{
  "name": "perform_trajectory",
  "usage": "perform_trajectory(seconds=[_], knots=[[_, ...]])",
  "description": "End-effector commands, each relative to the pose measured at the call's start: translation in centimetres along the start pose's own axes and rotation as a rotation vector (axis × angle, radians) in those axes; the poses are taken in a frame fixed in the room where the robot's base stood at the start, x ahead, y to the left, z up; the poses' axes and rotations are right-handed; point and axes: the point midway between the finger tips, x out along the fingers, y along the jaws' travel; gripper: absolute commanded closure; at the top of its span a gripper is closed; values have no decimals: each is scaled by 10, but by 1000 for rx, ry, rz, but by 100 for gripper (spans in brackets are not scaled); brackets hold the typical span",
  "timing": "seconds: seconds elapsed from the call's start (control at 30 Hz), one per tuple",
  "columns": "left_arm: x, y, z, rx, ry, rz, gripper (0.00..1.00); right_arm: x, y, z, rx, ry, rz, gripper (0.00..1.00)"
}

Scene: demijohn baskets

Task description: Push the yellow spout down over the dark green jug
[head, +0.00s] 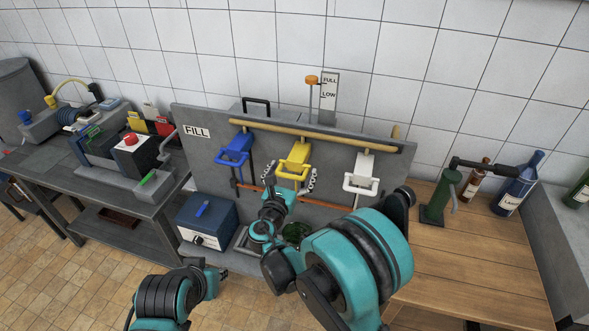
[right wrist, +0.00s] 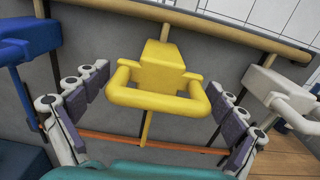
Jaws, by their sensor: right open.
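The yellow spout (head: 295,160) hangs from the wooden bar on the grey panel, between the blue and white spouts. In the right wrist view the yellow spout (right wrist: 162,72) has a wide loop handle facing me. My right gripper (head: 281,193) is open just in front of and below it. Its fingers stand on either side of the handle in the right wrist view, with a gap on both sides. The dark green jug (head: 296,232) is low beneath the spout, mostly hidden by my right arm.
A blue spout (head: 234,148) and a white spout (head: 361,175) flank the yellow one. A blue box (head: 207,222) stands at the lower left. A wooden counter (head: 478,255) on the right bears a green corker (head: 438,200) and bottles.

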Motion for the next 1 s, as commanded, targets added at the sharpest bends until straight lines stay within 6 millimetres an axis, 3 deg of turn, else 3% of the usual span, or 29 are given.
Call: perform_trajectory(seconds=[0.33,0.37,0.57,0.6,0.77,1.0], knots=[[0,0,0,0,0,0,74,7,0,0,1,0,0,4],[0,0,0,0,0,0,74,7,0,0,1,1,0,9],[0,0,0,0,0,0,74,6,0,0,1,1,0,62],[0,0,0,0,0,0,74,6,0,0,1,1,0,66],[5,0,3,0,0,0,74,7,0,-6,1,1,0,66],[32,0,23,0,0,0,74,18,3,-47,2,1,-1,66]])
